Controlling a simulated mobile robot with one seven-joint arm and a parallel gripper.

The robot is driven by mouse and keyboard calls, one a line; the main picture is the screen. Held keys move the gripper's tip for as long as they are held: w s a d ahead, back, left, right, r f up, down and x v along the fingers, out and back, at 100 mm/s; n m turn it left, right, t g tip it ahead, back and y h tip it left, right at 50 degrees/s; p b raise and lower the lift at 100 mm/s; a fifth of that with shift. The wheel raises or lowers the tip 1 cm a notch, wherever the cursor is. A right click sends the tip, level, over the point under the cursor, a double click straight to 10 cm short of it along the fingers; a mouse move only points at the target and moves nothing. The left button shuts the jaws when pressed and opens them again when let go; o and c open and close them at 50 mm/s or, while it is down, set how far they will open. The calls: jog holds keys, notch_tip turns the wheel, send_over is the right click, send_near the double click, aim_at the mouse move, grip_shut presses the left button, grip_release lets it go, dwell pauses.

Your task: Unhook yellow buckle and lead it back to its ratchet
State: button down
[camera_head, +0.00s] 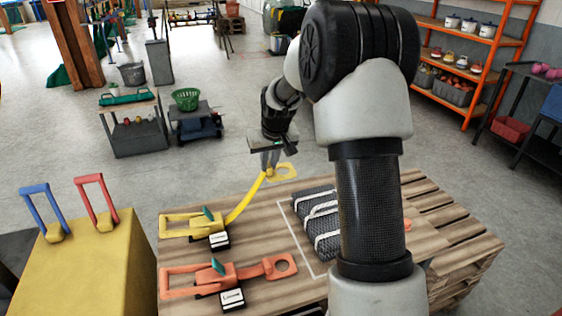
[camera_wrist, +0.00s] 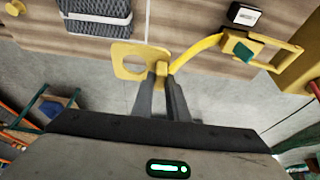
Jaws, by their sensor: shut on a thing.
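The yellow buckle (camera_head: 284,172) is a flat plate with a large hole. My gripper (camera_head: 269,171) is shut at the buckle's neck, where the yellow strap (camera_head: 243,202) joins it. The buckle appears held above the pallet's far edge, with no hook visible through its hole. In the wrist view my fingertips (camera_wrist: 163,72) meet at the neck, and the plate (camera_wrist: 125,61) sticks out to the left. The strap curves back to the yellow ratchet (camera_head: 186,227), which lies on the pallet with a green lever and a white label block beside it.
The wooden pallet (camera_head: 245,291) also carries a red ratchet (camera_head: 211,275) with its red buckle (camera_head: 280,266), and a grey roped net bundle (camera_head: 310,211) inside a white outline. My arm hides part of the bundle. A yellow block (camera_head: 85,262) with blue and red handles stands left.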

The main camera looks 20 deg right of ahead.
jog(key=a, duration=0.7)
notch_tip(320, 180, down, 18)
jog(key=b, duration=1.2)
jog(key=shift+f+b, duration=0.25)
jog(key=shift+b, duration=0.1)
jog(key=c, duration=1.7)
grip_release()
jog(key=shift+o, duration=0.2)
jog(key=p+v, duration=0.3)
jog(key=v, duration=1.4)
jog(key=s+r, duration=0.5)
jog(key=s, duration=0.3)
jog(key=s+r, duration=0.4)
jog(key=s, duration=0.4)
jog(key=s+t, duration=0.1)
jog(key=s, duration=1.3)
notch_tip(320, 180, up, 17)
jog(key=p, duration=1.7)
jog(key=shift+w, duration=0.2)
